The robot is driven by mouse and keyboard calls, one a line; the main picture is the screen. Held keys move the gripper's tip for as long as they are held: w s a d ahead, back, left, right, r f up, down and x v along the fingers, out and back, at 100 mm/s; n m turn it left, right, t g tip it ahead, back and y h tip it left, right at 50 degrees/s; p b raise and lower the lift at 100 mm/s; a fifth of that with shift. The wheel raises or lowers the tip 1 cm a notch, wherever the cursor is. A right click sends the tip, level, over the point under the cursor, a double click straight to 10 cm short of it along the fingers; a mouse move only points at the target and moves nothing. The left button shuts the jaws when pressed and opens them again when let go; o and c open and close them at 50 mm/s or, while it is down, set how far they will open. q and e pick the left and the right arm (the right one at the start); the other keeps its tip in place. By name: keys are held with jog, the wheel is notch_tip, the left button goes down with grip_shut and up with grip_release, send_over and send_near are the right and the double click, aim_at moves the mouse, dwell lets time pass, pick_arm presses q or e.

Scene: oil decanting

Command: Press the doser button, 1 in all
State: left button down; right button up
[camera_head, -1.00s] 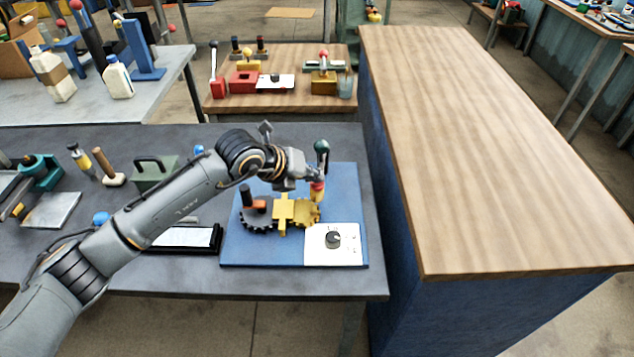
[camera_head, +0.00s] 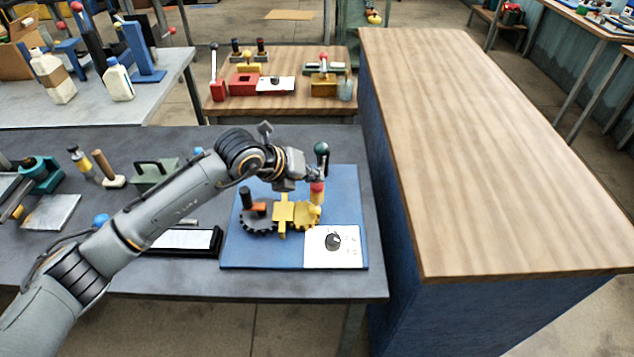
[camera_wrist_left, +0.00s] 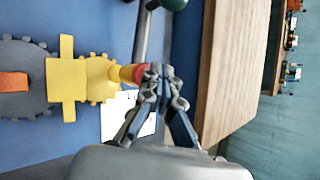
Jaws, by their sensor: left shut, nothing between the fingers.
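The doser on the blue board (camera_head: 240,258) has a yellow post (camera_head: 316,198) with a red button (camera_head: 317,187) on top. My left gripper (camera_head: 318,175) is shut and empty, with its fingertips right over the red button. In the left wrist view the shut fingertips (camera_wrist_left: 158,73) sit beside the red button (camera_wrist_left: 136,73) at the end of the yellow post. I cannot tell whether they touch it. My right gripper is not in view.
A green-knobbed lever (camera_head: 321,148) stands close behind the gripper. Gears (camera_head: 258,220) and a white dial panel (camera_head: 345,258) share the board. A bare wooden counter (camera_head: 480,150) rises to the right.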

aim_at(314, 186)
pick_arm(q)
jog(key=shift+r, duration=0.35)
jog(key=shift+r+p, duration=1.3)
jog(key=shift+r, duration=1.25)
